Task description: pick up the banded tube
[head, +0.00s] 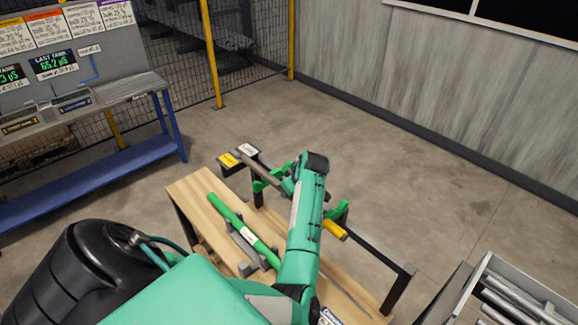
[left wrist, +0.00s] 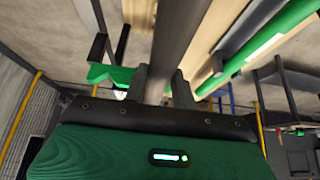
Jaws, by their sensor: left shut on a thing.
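A dark grey tube (head: 263,168) with a yellow section (head: 334,229) near its right end lies across the black stand at green brackets (head: 340,212). My left arm reaches over its middle, hiding it and the jaws in the head view. In the left wrist view my left gripper (left wrist: 160,82) is shut around the grey tube (left wrist: 180,35). I cannot tell whether the tube is clear of the brackets. A green tube (head: 230,215) with a white label lies apart on grey supports. My right gripper is not in view.
The wooden table (head: 190,187) carries the green tube. Yellow and white labelled dark boxes (head: 232,160) stand at its far edge. A bin of metal bars (head: 515,300) is at lower right. A blue-framed bench (head: 110,170) is at left. The floor beyond is clear.

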